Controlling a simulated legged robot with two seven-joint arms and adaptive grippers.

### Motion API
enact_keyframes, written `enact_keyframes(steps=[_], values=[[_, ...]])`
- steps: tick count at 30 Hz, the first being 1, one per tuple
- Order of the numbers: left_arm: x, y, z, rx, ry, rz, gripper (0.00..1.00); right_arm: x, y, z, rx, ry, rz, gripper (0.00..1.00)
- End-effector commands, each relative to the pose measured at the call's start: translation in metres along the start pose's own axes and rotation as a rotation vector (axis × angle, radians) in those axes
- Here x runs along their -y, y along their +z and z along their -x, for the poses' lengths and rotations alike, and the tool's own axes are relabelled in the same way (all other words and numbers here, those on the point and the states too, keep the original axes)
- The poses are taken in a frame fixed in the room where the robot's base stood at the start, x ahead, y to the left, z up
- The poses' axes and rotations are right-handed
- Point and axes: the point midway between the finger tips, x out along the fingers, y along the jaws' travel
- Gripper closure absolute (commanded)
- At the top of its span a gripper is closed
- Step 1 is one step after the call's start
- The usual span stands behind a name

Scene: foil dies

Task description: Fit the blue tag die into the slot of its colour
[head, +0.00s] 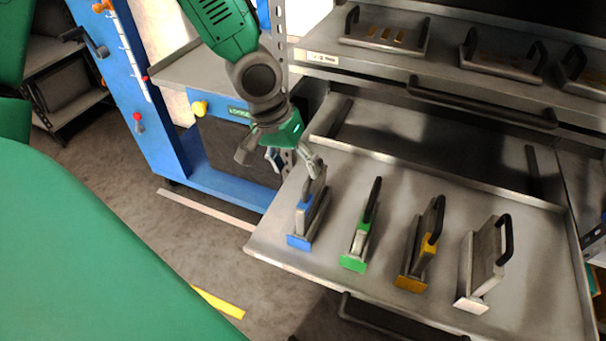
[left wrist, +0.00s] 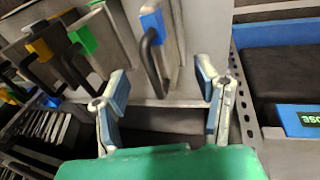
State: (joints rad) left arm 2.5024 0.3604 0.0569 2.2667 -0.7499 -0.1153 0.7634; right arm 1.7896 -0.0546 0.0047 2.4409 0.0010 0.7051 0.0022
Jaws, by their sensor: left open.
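The blue tag die (head: 299,241) stands at the left end of a row on the pulled-out grey drawer (head: 270,237). I cannot make out a blue slot. My right gripper is not in view.
Green-tagged (head: 353,263), yellow-tagged (head: 410,283) and white-tagged (head: 471,302) dies stand to the right in the drawer. The upper shelf (head: 440,75) holds handled pieces close above. A blue workbench frame (head: 230,187) stands left. The drawer's back is bare.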

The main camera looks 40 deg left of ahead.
Motion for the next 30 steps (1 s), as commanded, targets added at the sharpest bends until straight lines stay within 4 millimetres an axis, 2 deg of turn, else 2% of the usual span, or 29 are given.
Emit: enact_keyframes(steps=[1,6,11,13,17,21,24,27,30], values=[[-0.001,-0.001,0.012,-0.002,0.001,0.001,0.43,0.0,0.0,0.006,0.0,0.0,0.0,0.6],[0.0,0.0,0.029,0.001,-0.001,0.001,0.43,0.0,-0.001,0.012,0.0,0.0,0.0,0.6],[0.001,0.001,0.031,0.003,-0.001,0.0,0.43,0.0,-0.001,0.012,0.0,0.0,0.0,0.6],[0.001,0.006,0.024,0.013,-0.001,-0.001,0.43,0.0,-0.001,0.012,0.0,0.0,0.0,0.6],[0.002,0.035,-0.015,0.058,0.002,-0.02,0.43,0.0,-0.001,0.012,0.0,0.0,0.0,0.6],[0.014,0.093,-0.077,0.101,-0.026,-0.061,0.43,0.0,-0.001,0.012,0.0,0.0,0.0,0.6],[0.031,0.136,-0.11,0.109,-0.079,-0.112,0.43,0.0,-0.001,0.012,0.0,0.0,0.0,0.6],[0.051,0.172,-0.131,0.109,-0.141,-0.175,0.43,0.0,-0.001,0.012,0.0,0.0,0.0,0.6],[0.065,0.196,-0.141,0.107,-0.193,-0.232,0.43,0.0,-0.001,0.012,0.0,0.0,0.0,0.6]])
